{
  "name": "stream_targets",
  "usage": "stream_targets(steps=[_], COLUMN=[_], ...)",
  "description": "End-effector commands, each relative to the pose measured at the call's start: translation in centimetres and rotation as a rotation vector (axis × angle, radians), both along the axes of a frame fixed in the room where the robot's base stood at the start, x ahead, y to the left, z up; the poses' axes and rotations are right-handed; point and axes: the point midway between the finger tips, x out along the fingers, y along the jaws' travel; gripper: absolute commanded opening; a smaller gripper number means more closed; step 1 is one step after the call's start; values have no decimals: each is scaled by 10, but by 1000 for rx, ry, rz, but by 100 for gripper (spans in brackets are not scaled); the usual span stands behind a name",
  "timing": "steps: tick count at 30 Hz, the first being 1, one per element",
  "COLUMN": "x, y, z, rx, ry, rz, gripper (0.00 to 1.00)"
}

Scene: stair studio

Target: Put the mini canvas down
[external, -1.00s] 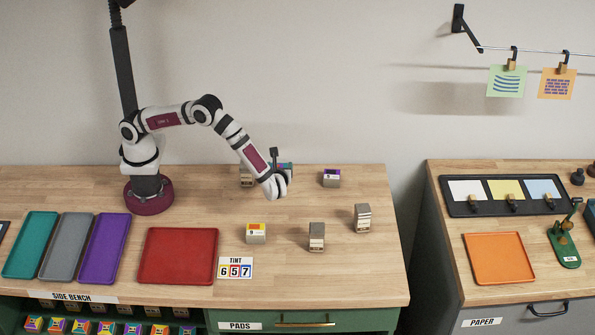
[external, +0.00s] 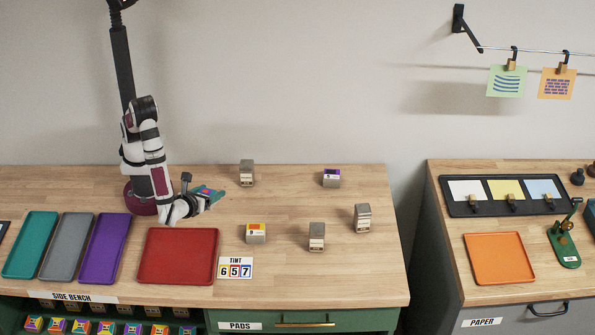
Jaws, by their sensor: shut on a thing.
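My gripper (external: 191,204) is shut on the mini canvas (external: 209,193), a small flat piece with teal, blue and red on it. It holds the canvas above the wooden bench, just behind the back right corner of the red tray (external: 178,256). The canvas looks tilted. The fingertips are small in this view and partly hidden by the wrist.
Purple (external: 104,247), grey (external: 68,246) and teal (external: 31,245) trays lie left of the red tray. A TINT number card (external: 235,268) lies beside the red tray. Bench between blocks is clear.

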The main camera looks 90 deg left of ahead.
Motion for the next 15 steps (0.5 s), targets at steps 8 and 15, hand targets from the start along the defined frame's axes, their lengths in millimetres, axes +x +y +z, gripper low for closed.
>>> stream_targets(steps=[8,15], x=[48,63], y=[64,82], z=[-48,-78], rx=[3,2], ry=[4,6], rz=[8,2], gripper=[15,15])
